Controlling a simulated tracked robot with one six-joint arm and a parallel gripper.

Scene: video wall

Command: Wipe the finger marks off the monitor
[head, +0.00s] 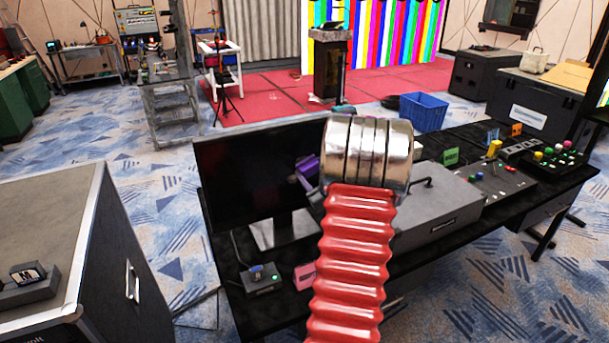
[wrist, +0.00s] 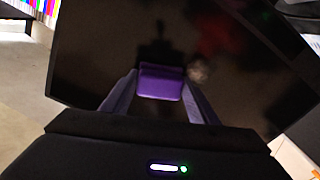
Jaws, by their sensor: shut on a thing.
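The monitor (head: 240,165) is a dark flat screen on a stand, at the left end of the black desk. In the wrist view the screen (wrist: 110,55) fills most of the picture, tilted. A pale brownish smudge (wrist: 198,72) shows on it, just right of the purple pad. My gripper (wrist: 160,92) is shut on the purple pad (wrist: 160,82), held in front of the screen; whether it touches the glass I cannot tell. In the head view my red ribbed arm hides most of the gripper, and the purple pad (head: 308,167) shows at the screen's right edge.
The black desk (head: 228,290) also carries a small control box (head: 262,279), a pink block (head: 304,275), a grey case (head: 437,205) and a button panel (head: 553,160). A blue crate (head: 423,112) stands behind. A large flight case (head: 60,230) is at left.

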